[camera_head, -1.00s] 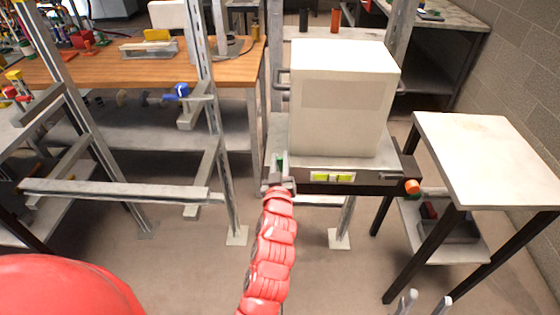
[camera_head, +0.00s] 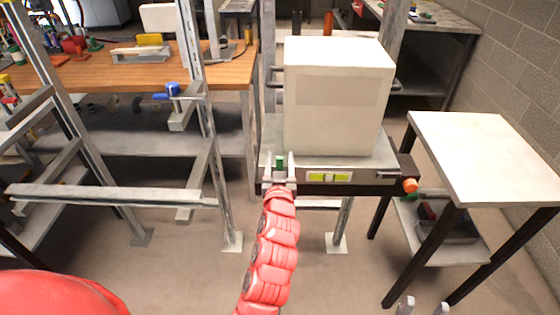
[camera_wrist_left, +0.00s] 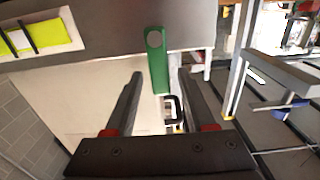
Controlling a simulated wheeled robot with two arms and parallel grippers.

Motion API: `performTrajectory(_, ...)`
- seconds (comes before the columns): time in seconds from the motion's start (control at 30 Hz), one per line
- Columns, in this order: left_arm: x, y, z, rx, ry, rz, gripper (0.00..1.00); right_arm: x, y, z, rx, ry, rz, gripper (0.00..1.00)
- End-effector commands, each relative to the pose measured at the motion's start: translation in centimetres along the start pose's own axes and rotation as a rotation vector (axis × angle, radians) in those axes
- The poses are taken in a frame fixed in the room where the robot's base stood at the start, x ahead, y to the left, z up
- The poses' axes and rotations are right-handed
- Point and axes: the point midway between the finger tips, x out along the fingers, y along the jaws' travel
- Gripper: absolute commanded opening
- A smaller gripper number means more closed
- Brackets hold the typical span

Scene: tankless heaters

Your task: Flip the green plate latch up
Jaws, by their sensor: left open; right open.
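The green plate latch (camera_head: 280,163) sits at the left end of the dark front bar (camera_head: 360,188) below the white box (camera_head: 335,100). In the left wrist view the green latch (camera_wrist_left: 158,62) is a narrow plate with a round end on the dark bar. My left gripper (camera_head: 280,160) is open, its fingers on either side of the latch; the left wrist view shows gaps between the latch and both fingers (camera_wrist_left: 162,78). I cannot tell whether they touch it. Only the fingertips of my right gripper (camera_head: 423,303) show, apart and empty, at the bottom right.
The bar carries a yellow-green level window (camera_head: 330,177) and an orange knob (camera_head: 410,185) at its right end. A white-topped table (camera_head: 490,155) stands to the right. Metal uprights (camera_head: 210,120) and a cross rail (camera_head: 110,193) stand to the left.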

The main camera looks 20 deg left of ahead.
Motion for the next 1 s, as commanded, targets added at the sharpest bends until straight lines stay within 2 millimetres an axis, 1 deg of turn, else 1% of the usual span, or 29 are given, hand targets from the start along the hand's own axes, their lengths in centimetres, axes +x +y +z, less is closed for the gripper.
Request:
performTrajectory(0.07, -0.1, 0.0, 0.0, 0.000, 0.001, 0.000, 0.55, 0.0, 0.0, 0.0, 0.000, 0.000, 0.000, 0.52)
performTrajectory(0.17, -0.8, 0.1, 0.0, -0.001, 0.004, 0.001, 0.55, -0.2, 0.0, 0.0, 0.000, 0.000, 0.000, 0.52)
performTrajectory(0.27, -2.3, 0.2, 0.1, -0.002, 0.003, 0.004, 0.55, -0.6, 0.0, 0.1, 0.000, 0.000, 0.000, 0.52)
performTrajectory(0.37, -4.6, 0.2, 0.3, -0.003, 0.001, 0.005, 0.55, -1.1, -0.1, 0.2, 0.000, 0.000, 0.000, 0.52)
performTrajectory(0.53, -9.2, 0.2, 0.4, -0.001, -0.001, 0.007, 0.55, -2.0, -0.1, 0.3, 0.000, 0.000, 0.000, 0.52)
performTrajectory(0.57, -9.7, 0.1, -0.6, -0.003, -0.007, 0.004, 0.55, -0.1, 0.0, 0.0, 0.000, -0.001, 0.000, 0.52)
performTrajectory(0.6, -10.4, 0.2, -0.7, -0.001, -0.009, 0.005, 0.55, 1.0, 0.1, -0.2, 0.000, 0.000, 0.000, 0.52)
performTrajectory(0.7, -12.2, 0.1, -0.7, 0.004, -0.010, 0.006, 0.55, 2.7, 0.1, -0.5, 0.000, 0.001, 0.000, 0.52)
performTrajectory(0.83, -14.7, 0.1, -0.5, 0.005, -0.008, 0.005, 0.55, 4.3, 0.2, -0.7, 0.000, 0.000, 0.000, 0.52)
performTrajectory(1.0, -16.6, 0.2, -0.1, 0.000, -0.004, 0.003, 0.55, 4.9, 0.2, -0.8, 0.000, 0.000, 0.000, 0.52)
